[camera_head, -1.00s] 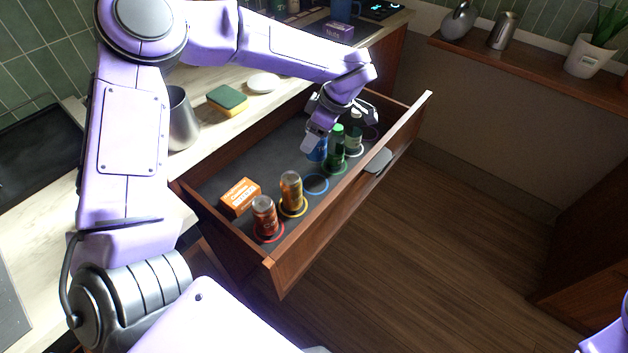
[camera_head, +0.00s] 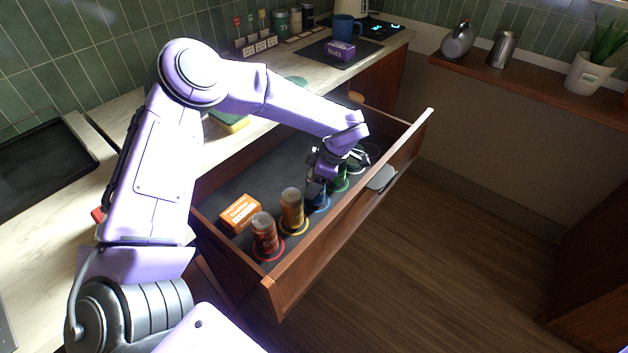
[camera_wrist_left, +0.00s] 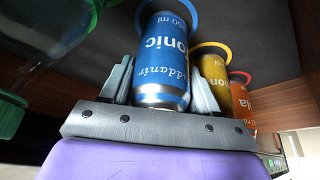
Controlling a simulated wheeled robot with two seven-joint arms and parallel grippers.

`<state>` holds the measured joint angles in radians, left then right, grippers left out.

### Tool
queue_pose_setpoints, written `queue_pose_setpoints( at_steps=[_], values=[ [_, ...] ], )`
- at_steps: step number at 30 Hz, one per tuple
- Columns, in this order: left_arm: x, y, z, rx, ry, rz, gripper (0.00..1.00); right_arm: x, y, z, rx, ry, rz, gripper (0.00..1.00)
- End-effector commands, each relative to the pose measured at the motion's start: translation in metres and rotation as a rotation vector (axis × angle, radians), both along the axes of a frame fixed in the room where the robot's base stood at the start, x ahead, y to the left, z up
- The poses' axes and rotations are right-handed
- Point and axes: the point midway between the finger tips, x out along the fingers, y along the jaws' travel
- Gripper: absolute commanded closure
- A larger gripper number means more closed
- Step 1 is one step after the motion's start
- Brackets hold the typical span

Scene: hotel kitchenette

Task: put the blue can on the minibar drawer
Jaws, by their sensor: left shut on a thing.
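The blue can (camera_wrist_left: 163,55), a tonic can with a silver end, is between the two fingers of my left gripper (camera_head: 317,182), which is shut on it. In the head view the blue can (camera_head: 316,193) is partly hidden by the gripper, inside the open minibar drawer (camera_head: 300,262). The blue ring (camera_head: 319,208) marked on the drawer floor lies right under it. In the wrist view the can's far end is at the blue ring (camera_wrist_left: 192,8); whether it bears on the floor I cannot tell. My right gripper is not in view.
A green bottle (camera_head: 340,180) stands just beyond the gripper. The drawer's left part has bare floor.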

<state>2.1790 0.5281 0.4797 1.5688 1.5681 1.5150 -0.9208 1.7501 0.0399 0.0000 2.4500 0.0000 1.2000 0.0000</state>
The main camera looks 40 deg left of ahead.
Motion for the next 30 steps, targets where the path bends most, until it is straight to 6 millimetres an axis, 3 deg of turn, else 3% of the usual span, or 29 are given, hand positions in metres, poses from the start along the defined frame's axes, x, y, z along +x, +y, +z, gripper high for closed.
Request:
queue_pose_setpoints(
  at_steps=[1, 2, 3, 4, 14, 17, 24, 30],
  values=[
    [0.000, 0.000, -0.002, 0.000, 0.000, 0.000, 0.80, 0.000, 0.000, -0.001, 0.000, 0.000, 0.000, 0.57],
    [0.000, 0.000, -0.001, 0.000, 0.000, 0.000, 0.30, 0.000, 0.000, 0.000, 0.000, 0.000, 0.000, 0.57],
    [0.000, 0.000, -0.001, 0.000, 0.000, 0.000, 0.17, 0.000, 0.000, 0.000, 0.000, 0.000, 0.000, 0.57],
    [0.000, 0.000, -0.001, 0.000, 0.000, 0.000, 0.14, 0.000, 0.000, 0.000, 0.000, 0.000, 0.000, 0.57],
    [0.001, -0.001, 0.004, 0.000, -0.001, 0.000, 0.14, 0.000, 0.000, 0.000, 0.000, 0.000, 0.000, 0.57],
    [0.004, -0.006, 0.019, 0.001, -0.004, -0.002, 0.14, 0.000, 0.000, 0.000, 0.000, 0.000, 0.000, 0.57],
    [0.015, -0.028, 0.077, 0.000, -0.005, -0.001, 0.14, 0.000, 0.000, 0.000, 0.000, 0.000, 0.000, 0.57],
    [0.020, -0.039, 0.107, 0.000, -0.001, 0.000, 0.14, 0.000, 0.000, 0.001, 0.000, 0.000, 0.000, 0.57]
  ],
)
